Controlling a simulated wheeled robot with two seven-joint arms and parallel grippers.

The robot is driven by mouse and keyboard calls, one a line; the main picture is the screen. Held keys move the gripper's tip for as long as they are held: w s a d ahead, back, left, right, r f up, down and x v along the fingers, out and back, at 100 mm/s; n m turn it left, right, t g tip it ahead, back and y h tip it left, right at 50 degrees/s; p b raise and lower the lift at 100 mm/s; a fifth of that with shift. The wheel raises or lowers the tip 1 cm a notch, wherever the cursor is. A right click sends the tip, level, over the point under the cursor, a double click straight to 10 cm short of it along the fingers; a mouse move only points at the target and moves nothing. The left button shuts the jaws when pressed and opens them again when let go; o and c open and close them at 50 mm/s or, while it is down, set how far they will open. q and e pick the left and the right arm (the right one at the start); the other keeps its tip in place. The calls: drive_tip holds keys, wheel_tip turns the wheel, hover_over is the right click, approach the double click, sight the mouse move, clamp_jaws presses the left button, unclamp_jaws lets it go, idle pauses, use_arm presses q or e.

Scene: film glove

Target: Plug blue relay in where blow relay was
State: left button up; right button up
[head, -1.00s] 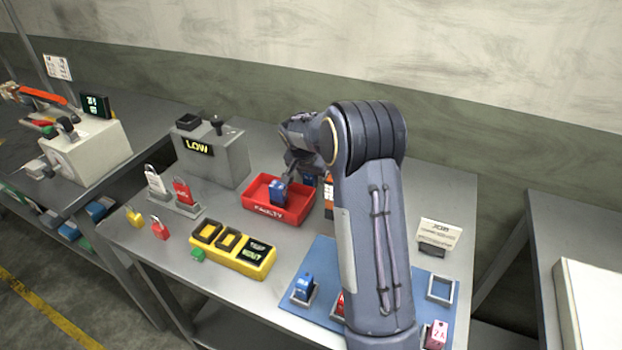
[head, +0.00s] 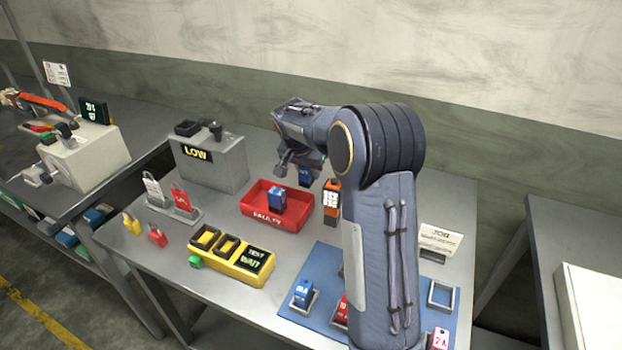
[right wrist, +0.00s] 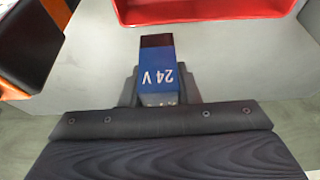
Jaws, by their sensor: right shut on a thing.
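My right gripper (head: 300,168) is shut on a blue relay (right wrist: 158,75) marked 24 V, in the right wrist view. In the head view this relay (head: 305,177) shows partly behind my gripper, at the back edge of the red tray. Another blue relay (head: 277,199) lies in the red FAULTY tray (head: 272,219). A third blue relay (head: 303,292) stands in a holder on the blue mat (head: 322,262). A grey box (head: 215,172) with a LOW display has a black socket-like part (head: 187,128) on top. My left gripper is not in view.
An orange and black device (head: 331,199) stands right of the tray. A yellow tester (head: 228,262) with dark slots is in front. Padlocks (head: 180,199) stand left.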

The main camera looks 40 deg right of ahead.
sight(303, 168)
drive_tip(key=a+r, duration=0.1)
drive_tip(key=r, duration=0.1)
drive_tip(key=s+a+r, duration=0.1)
drive_tip(key=a+r, duration=0.1)
drive_tip(key=shift+s, duration=0.2)
drive_tip(key=s+a+r+b, duration=0.2)
drive_tip(key=s+a+r, duration=0.1)
drive_tip(key=a, duration=0.5)
drive_tip(key=shift+s+r, duration=0.35)
drive_tip(key=shift+s, duration=0.15)
